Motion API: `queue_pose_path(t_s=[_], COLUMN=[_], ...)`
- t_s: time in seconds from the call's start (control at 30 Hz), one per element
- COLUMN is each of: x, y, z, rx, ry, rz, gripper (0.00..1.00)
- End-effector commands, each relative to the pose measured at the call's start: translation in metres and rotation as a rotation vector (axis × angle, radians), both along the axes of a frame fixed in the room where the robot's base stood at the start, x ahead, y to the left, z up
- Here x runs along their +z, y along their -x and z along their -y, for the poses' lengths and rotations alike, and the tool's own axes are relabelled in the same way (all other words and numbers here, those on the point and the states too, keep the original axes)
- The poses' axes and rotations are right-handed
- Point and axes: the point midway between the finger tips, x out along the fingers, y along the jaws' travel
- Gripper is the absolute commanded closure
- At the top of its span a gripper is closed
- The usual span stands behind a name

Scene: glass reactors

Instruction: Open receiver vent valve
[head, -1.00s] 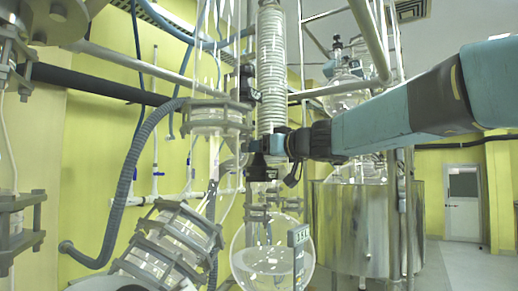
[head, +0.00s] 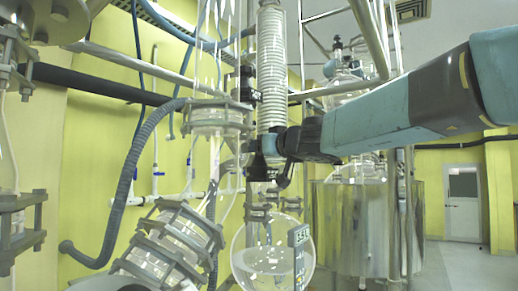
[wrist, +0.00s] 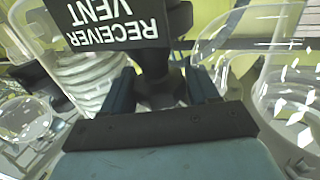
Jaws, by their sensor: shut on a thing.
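The receiver vent valve's dark handle (wrist: 160,92) stands between the two fingers of my gripper (wrist: 161,88) in the wrist view, and the fingers are shut on it. A black tag (wrist: 120,20) with white letters reading "RECEIVER VENT" shows upside down just beyond. In the head view my gripper (head: 270,148) is at the valve below the coiled condenser (head: 271,70), above the round glass receiver flask (head: 255,262). The valve itself is mostly hidden there by the gripper, and its stem angle cannot be told.
Clamped glass flanges (head: 170,240) and a grey hose (head: 125,185) are close on the left. A steel vessel (head: 355,230) stands behind to the right. Glass surrounds the gripper in the wrist view. Open floor lies at the far right.

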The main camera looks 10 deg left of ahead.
Motion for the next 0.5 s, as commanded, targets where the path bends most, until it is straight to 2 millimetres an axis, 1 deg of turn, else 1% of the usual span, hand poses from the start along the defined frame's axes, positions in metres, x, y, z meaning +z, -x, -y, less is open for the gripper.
queue_pose_path(t_s=[0.03, 0.5], x=[0.0079, 0.0072], y=[0.0015, 0.0002], z=[0.0002, 0.0018], rx=[0.015, 0.329], ry=[-0.01, -0.008], rz=[0.009, 0.008], gripper=[0.68, 0.69])
